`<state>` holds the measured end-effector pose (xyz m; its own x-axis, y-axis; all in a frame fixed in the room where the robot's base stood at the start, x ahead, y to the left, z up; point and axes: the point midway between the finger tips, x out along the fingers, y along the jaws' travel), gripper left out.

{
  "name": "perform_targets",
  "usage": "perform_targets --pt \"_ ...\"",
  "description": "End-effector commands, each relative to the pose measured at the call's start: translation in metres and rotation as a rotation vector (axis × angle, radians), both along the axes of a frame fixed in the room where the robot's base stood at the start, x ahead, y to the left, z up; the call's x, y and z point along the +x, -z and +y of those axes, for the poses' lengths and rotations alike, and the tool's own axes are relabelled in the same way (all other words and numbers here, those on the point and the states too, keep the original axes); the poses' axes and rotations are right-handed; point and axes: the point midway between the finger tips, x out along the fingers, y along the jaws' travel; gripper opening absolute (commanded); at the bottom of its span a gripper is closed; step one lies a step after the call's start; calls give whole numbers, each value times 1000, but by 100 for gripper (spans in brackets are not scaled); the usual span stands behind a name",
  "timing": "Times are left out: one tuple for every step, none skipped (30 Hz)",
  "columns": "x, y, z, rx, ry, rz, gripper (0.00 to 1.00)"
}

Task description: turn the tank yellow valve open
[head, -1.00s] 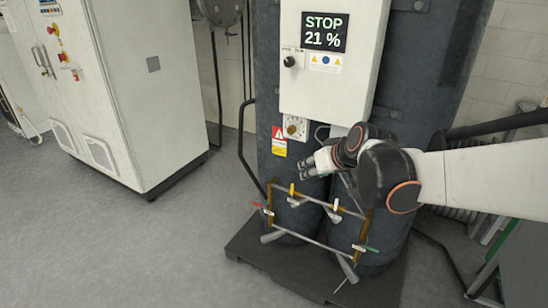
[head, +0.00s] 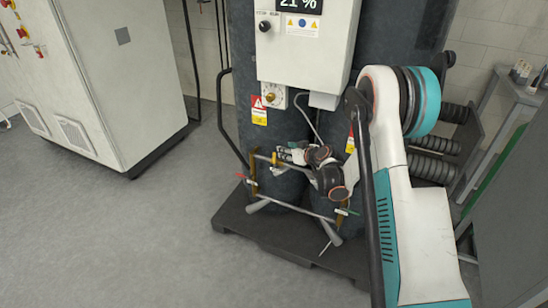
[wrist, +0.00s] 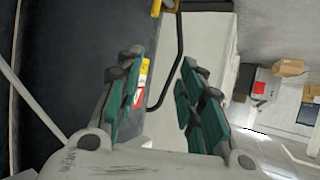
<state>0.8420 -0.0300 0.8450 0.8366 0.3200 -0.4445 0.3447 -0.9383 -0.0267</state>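The yellow valve handle (head: 275,160) sits on the upper pipe of the valve frame, low in front of the dark tanks (head: 285,185). My gripper (head: 284,155) is right beside it in the head view, partly covering that spot. Whether it touches the handle I cannot tell. In the wrist view my gripper (wrist: 160,75) has its green-padded fingers apart, with nothing held between them. A yellow part (wrist: 156,8) shows at the top edge there, beyond the fingertips; I cannot tell whether it is the handle. My wrist hides the pipe's right part and any second yellow handle.
A white control box (head: 305,45) hangs above. A black bent rail (head: 221,120) stands left of the tanks. The floor at left is clear.

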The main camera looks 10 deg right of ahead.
Motion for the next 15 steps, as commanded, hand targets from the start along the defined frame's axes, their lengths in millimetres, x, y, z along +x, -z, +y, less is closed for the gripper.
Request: perform_targets --pt "5 18 -4 0 1 -15 35" --pt "6 27 -6 1 1 -23 35" --pt "8 37 -8 0 0 -34 35" --pt "9 44 -9 0 1 -41 35" --pt "9 51 -10 1 0 -47 35" --pt "10 58 -12 0 0 -55 35" --pt "10 62 -12 -1 0 -59 35" --pt "11 66 -13 -1 0 -63 35" --pt "11 70 -14 0 0 -67 35" --pt "11 73 -14 -1 0 -70 35" --pt "11 74 -14 -1 0 -72 35" --pt "12 76 -14 -2 0 -73 35" --pt "13 77 -14 -1 0 -74 35" --pt "15 78 -13 -1 0 -74 35" --pt "17 80 -12 -1 0 -74 35"
